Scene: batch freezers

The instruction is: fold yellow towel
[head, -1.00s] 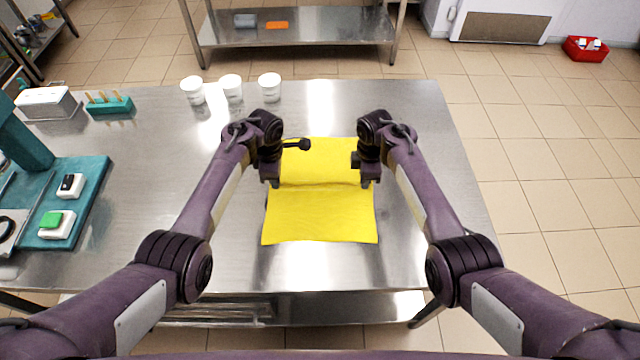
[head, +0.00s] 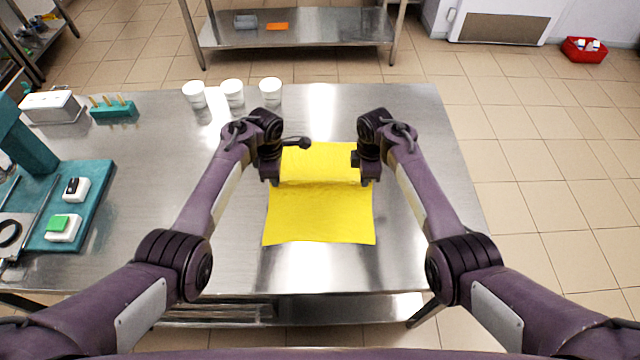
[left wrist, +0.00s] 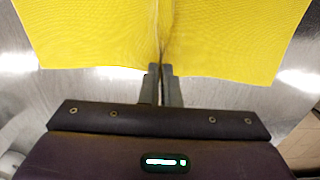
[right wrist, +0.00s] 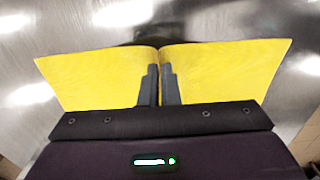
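The yellow towel (head: 320,215) lies on the steel table in front of me, with a raised crease running across it between my two grippers. Its far part (head: 322,158) shows between the arms. My left gripper (head: 270,182) is at the left end of the crease. In the left wrist view its fingers (left wrist: 161,84) are close together with the towel (left wrist: 90,35) pinched between them. My right gripper (head: 367,182) is at the right end. In the right wrist view its fingers (right wrist: 160,85) are close together on a pinched fold of the towel (right wrist: 225,70).
Several white cups, one of them here (head: 232,92), stand at the table's back. A teal rack (head: 114,108) and a teal board (head: 92,200) with devices are at the left. The steel table (head: 180,170) is bare around the towel.

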